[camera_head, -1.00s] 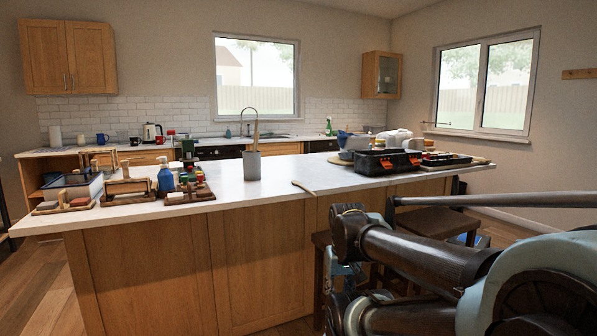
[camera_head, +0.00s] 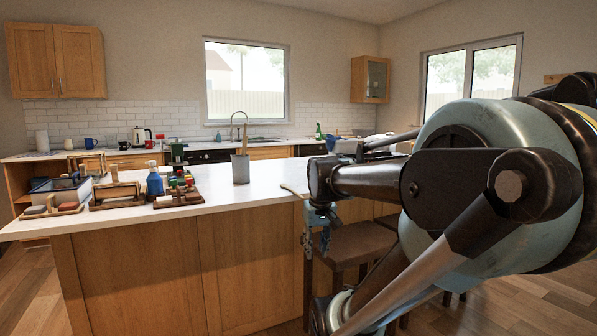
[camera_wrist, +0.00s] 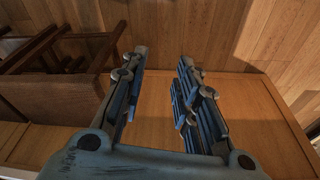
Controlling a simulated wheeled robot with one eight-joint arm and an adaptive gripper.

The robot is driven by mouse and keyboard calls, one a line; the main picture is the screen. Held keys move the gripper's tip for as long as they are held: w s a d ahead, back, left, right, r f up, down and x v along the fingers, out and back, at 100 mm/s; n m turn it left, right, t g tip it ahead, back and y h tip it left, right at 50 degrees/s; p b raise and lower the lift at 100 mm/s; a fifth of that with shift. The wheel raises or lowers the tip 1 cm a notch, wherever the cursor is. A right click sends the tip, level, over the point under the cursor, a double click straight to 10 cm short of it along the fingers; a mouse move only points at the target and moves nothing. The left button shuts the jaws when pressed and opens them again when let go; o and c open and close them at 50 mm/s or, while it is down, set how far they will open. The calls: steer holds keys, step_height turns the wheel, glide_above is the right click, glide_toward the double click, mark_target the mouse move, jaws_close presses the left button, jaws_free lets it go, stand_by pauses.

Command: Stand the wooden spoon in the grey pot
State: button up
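The grey pot (camera_head: 240,170) stands upright on the white island worktop in the head view. Wooden sticks or handles (camera_head: 243,138) rise out of it. A pale wooden piece (camera_head: 293,190), perhaps the end of the wooden spoon, lies on the worktop to the right of the pot. My arm hides the worktop beyond it. My gripper (camera_head: 317,244) hangs beside the island front, below the worktop level, right of and lower than the pot. In the wrist view my gripper (camera_wrist: 163,57) is open and empty, its fingers pointing away over the wooden panel and floor.
Wooden stools (camera_head: 357,244) stand by the island's right part, near my gripper; one also shows in the wrist view (camera_wrist: 60,95). On the worktop's left are a blue bottle (camera_head: 154,182), trays and small jars. The worktop around the pot is clear.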

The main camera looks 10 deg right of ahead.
steer(key=w+r+n, duration=0.1)
steer(key=w+r, duration=0.5)
steer(key=w, duration=0.5)
steer(key=w+r, duration=0.6)
steer(key=w, duration=0.6)
steer(key=w+r+n, duration=0.1)
steer(key=w+r, duration=0.4)
steer(key=w, duration=0.6)
steer(key=shift+t+y, duration=0.3)
steer(key=shift+d+f, duration=0.15)
steer(key=shift+f, duration=2.35)
steer(key=shift+d+f, duration=0.15)
steer(key=shift+f, duration=2.35)
jaws_close()
steer(key=v, duration=2)
steer(key=shift+w+r, duration=0.3)
steer(key=shift+r, duration=0.1)
